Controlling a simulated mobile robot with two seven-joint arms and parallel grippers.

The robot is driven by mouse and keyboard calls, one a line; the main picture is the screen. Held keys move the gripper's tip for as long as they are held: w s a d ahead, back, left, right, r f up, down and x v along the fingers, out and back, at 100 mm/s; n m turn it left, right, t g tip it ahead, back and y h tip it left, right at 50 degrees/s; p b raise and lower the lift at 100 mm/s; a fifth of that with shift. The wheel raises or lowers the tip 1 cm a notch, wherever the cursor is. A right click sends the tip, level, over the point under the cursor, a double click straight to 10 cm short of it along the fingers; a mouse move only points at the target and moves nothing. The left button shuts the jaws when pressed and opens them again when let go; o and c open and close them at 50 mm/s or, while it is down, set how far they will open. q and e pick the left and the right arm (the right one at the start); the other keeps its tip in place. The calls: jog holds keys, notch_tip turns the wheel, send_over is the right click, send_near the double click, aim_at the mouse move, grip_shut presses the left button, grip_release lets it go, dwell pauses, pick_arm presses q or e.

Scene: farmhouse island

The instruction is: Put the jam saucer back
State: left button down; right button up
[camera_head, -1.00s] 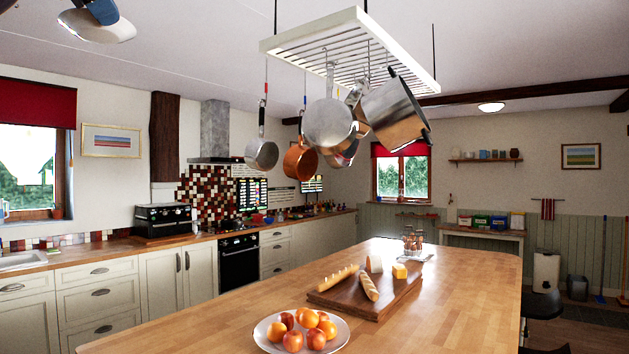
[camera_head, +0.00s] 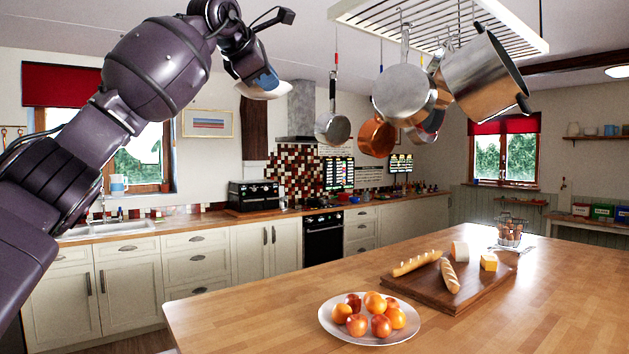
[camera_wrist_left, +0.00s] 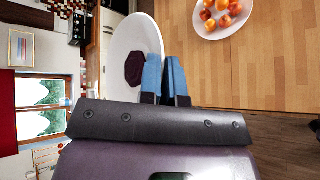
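The jam saucer is a white dish (camera_wrist_left: 118,45) with a dark purple patch of jam (camera_wrist_left: 135,68) in the left wrist view. My left gripper (camera_wrist_left: 165,72) has its blue fingers close together at the saucer's rim, shut on it. In the head view the left gripper (camera_head: 262,80) is raised high at upper left, with the white saucer (camera_head: 268,94) at its fingertips, in the air well above the counters. Only a sliver of the saucer shows there. My right gripper is in neither view.
The wooden island (camera_head: 240,320) holds a white plate of fruit (camera_head: 330,325) and a board (camera_head: 430,293) with bread and cheese. Pots hang from a rack (camera_head: 450,28) at upper right. The back counter (camera_head: 265,212) has an oven (camera_head: 255,195) on it. The island's near left is clear.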

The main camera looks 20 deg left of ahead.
pick_arm(q)
jog(key=w+d+f+m+g+h+b, duration=0.1)
jog(key=w+d+f+m+h, duration=0.15)
jog(key=f, duration=0.95)
jog(key=w+d+f+m+h+b, duration=0.1)
jog(key=d+f, duration=0.3)
jog(key=f, duration=0.8)
jog(key=s+d+f+m+g+h+b, duration=0.1)
jog(key=s+d+f, duration=0.1)
jog(key=f, duration=0.6)
jog(key=s+d+f+m+g+h, duration=0.1)
jog(key=s+d+f, duration=0.15)
jog(key=f, duration=0.65)
jog(key=s+d+f+m+g+h+b, duration=0.1)
jog(key=s+d+f, duration=0.1)
jog(key=f, duration=0.6)
jog(key=s+d+f+m+g+h+b, duration=0.1)
jog(key=s+d+f+m+b, duration=0.1)
jog(key=s+f, duration=1.4)
jog(key=s+d, duration=0.1)
jog(key=s, duration=0.3)
jog(key=shift+f+g, duration=0.4)
jog(key=shift+s+a, duration=0.1)
